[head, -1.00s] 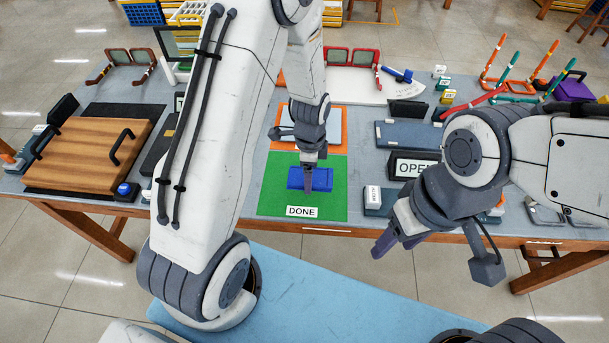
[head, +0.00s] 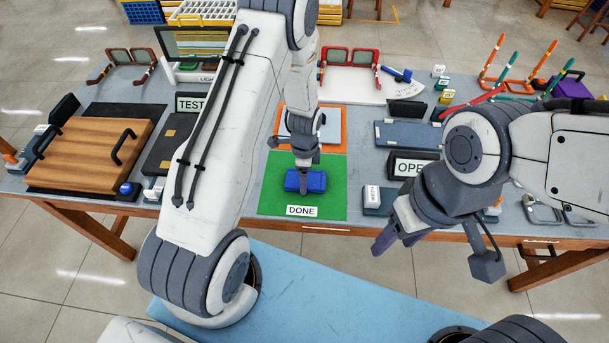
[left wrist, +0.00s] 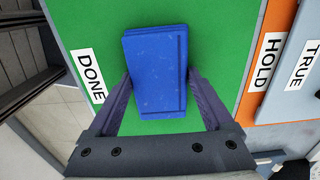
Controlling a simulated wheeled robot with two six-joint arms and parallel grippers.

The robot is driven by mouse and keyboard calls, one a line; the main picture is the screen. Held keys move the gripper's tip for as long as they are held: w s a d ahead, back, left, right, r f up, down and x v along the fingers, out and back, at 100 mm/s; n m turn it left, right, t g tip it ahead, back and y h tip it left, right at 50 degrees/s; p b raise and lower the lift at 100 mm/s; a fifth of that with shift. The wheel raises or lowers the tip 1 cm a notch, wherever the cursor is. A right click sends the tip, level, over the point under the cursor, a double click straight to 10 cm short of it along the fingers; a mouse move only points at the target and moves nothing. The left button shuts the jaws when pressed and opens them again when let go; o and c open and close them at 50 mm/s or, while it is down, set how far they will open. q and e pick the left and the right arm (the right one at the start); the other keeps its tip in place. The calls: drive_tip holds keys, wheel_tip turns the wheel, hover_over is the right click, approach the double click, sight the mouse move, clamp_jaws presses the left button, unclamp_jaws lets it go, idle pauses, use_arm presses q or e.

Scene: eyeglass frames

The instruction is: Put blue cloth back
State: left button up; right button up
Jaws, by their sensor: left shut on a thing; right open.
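The blue cloth (head: 317,181), a folded block, is over the green mat (head: 271,190) marked DONE. My left gripper (head: 303,184) points down at it. In the left wrist view the cloth (left wrist: 155,65) sits between the two fingers of my left gripper (left wrist: 160,88), which are shut on it, one at each long side. I cannot tell whether the cloth touches the mat. My right gripper (head: 384,242) is open and empty, in front of the table's edge.
An orange-rimmed HOLD mat (head: 341,113) adjoins the green mat behind. A wooden board with handles (head: 88,152) is at left. An OPEN sign (head: 411,167) and a small labelled box (head: 376,201) stand to the right.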

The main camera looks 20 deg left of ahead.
use_arm(q)
drive_tip(key=o, duration=1.1)
drive_tip(key=s+d+r+n, duration=0.1)
drive_tip(key=d+r, duration=0.1)
drive_tip(key=r, duration=0.6)
drive_tip(key=s+d+r, duration=0.1)
drive_tip(key=d+r, duration=0.2)
drive_tip(key=r, duration=0.5)
drive_tip(key=s+d+r+n, duration=0.2)
drive_tip(key=s+d+r, duration=0.1)
drive_tip(key=s, duration=0.4)
drive_tip(key=s+d+r+n, duration=0.2)
drive_tip(key=s+d+r, duration=0.1)
drive_tip(key=s, duration=0.4)
drive_tip(key=s+d+r+n+h+b, duration=0.1)
drive_tip(key=s+d+r+n, duration=0.1)
drive_tip(key=s, duration=0.5)
drive_tip(key=shift+s+d+r+n, duration=0.2)
drive_tip(key=shift+d+r, duration=0.1)
drive_tip(key=shift+r, duration=0.3)
drive_tip(key=shift+s+d+r+n, duration=0.15)
drive_tip(key=shift+d+r, duration=0.1)
drive_tip(key=shift+r, duration=0.35)
